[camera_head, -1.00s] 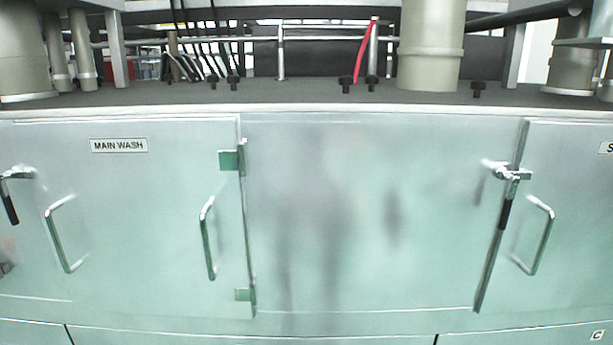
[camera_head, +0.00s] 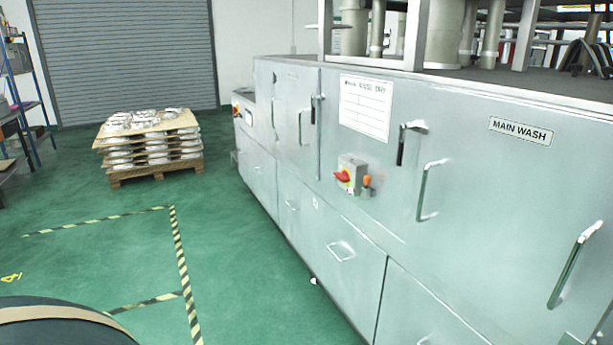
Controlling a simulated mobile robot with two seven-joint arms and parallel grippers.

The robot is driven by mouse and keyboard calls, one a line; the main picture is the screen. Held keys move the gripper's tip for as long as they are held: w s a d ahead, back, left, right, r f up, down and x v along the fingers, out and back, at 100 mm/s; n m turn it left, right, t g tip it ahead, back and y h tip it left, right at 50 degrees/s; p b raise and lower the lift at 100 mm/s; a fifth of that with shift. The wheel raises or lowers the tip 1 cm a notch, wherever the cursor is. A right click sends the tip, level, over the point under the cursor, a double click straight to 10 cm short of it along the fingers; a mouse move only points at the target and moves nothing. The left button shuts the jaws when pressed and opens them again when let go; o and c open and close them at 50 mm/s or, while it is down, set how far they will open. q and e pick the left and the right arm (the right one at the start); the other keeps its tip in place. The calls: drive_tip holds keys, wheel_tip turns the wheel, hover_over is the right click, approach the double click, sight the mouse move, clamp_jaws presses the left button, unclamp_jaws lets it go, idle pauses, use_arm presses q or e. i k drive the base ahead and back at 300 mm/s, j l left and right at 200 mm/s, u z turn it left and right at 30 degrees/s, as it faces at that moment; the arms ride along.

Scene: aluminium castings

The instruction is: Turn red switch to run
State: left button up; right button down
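The red switch (camera_head: 343,176) is a red rotary handle on a small grey box (camera_head: 351,173) with some yellow by it. The box is fixed to the front of the pale metal washing machine (camera_head: 455,215), left of the MAIN WASH label (camera_head: 520,131). An orange-topped fitting (camera_head: 367,182) sits just right of the box. The switch is too small to read its setting. Neither of my grippers is in view.
A wooden pallet (camera_head: 155,175) stacked with castings stands at the back left before a roller shutter (camera_head: 130,55). Door handles (camera_head: 428,190) stick out from the machine. Green floor with striped tape (camera_head: 180,250) is open to the left.

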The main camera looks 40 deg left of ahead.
sight(343, 176)
drive_tip(key=u, duration=0.95)
drive_tip(key=i, duration=0.1)
drive_tip(key=z, duration=0.05)
